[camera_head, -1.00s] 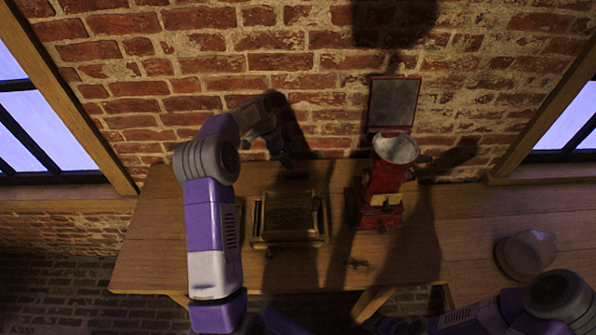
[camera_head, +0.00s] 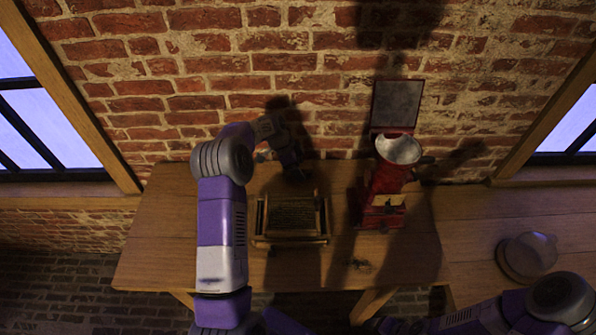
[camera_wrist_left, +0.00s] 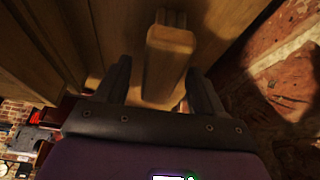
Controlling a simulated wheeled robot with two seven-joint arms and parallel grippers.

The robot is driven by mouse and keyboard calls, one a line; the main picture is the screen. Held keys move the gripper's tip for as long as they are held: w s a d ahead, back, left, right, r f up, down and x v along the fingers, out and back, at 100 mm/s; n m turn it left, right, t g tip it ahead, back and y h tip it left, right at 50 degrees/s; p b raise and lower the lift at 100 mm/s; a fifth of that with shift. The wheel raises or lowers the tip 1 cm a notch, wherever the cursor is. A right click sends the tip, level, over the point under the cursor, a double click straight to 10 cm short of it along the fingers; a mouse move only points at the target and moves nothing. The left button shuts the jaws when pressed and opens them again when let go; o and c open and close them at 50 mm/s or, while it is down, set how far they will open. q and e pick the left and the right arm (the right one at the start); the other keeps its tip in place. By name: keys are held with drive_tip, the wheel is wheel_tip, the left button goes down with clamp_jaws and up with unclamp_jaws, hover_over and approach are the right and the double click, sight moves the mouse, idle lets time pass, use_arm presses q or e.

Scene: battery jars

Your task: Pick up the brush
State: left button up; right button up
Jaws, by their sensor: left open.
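A wooden piece with a rounded block end (camera_wrist_left: 168,65), probably the brush, shows in the left wrist view between my left fingers. I cannot clearly make out bristles. My left gripper (camera_wrist_left: 158,68) is open, with one finger on each side of this piece; I cannot tell whether they touch it. In the head view my left gripper (camera_head: 293,172) is small and dark, just behind the wooden box near the wall side of the table. The brush is not distinguishable there. My right gripper is out of view.
A wooden box (camera_head: 291,239) with a dark ribbed inside stands on the table (camera_head: 165,235). A red grinder (camera_head: 385,195) with a metal bowl stands to its right. A round pale object (camera_head: 528,257) sits on the right-hand surface. The brick wall is close behind.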

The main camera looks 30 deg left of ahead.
use_arm(q)
drive_tip(key=shift+f+b, duration=0.2)
drive_tip(key=shift+b, duration=0.15)
idle(0.4)
drive_tip(key=c, duration=1.1)
drive_tip(key=shift+r+p, duration=0.25)
drive_tip(key=shift+p, duration=0.15)
wheel_tip(320, 180, up, 10)
drive_tip(key=shift+r, duration=0.1)
